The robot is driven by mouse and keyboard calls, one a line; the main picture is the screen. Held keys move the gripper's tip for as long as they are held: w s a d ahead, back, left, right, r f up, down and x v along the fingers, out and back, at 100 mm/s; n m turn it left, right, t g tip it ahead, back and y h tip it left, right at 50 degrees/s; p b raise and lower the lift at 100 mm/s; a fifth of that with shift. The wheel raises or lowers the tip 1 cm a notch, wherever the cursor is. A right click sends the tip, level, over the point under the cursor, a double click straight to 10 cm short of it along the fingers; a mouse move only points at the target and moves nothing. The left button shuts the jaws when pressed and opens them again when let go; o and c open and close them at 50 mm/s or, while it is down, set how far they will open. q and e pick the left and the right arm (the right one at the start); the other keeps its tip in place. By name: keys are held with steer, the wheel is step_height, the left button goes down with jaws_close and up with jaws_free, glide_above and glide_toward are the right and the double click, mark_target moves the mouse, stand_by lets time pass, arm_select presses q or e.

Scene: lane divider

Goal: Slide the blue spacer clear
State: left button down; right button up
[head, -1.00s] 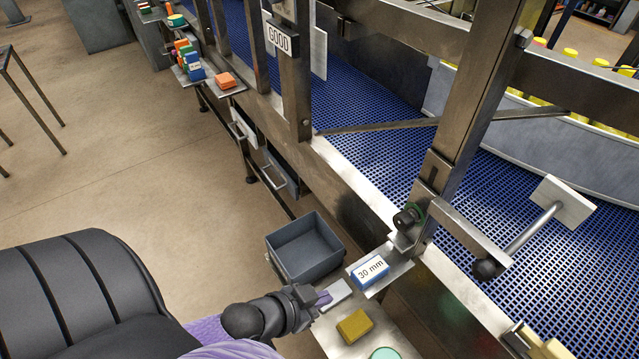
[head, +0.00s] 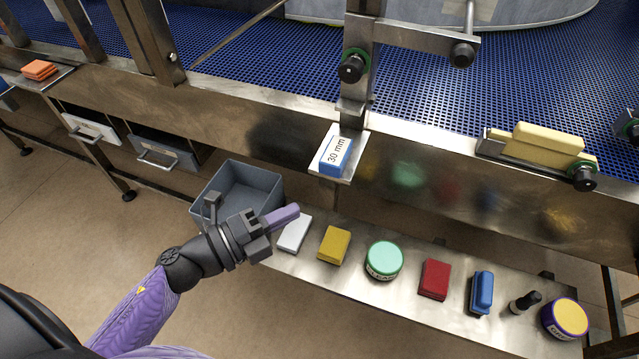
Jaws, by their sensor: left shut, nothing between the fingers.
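The blue spacer (head: 335,157), with a white label reading "30 mm", lies on a small metal ledge (head: 352,165) fixed to the conveyor's front, below the post with the black knob. My left gripper (head: 297,209) is shut and empty. In the picture its purple fingertips are below and left of the spacer, apart from it, over the left end of the lower metal shelf near a white block. My right gripper is not in view.
The shelf (head: 390,303) holds a white block (head: 294,233), yellow block (head: 334,245), green-lidded tin (head: 384,260), red block (head: 434,279), blue block (head: 481,292) and yellow-lidded tin (head: 565,318). A grey bin (head: 262,179) stands left. The conveyor belt (head: 430,100) runs behind.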

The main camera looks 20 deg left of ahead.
mark_target(328, 170)
arm_select(q)
steer(key=shift+w+d, duration=0.5)
steer(key=shift+w, duration=0.85)
steer(key=shift+w+d, duration=0.45)
steer(key=shift+w, duration=0.95)
steer(key=shift+w+d, duration=0.5)
steer(key=shift+w, duration=0.85)
steer(key=shift+w, duration=0.7)
steer(key=shift+w+a, duration=0.15)
steer(key=shift+w, duration=0.25)
steer(key=shift+s, duration=0.15)
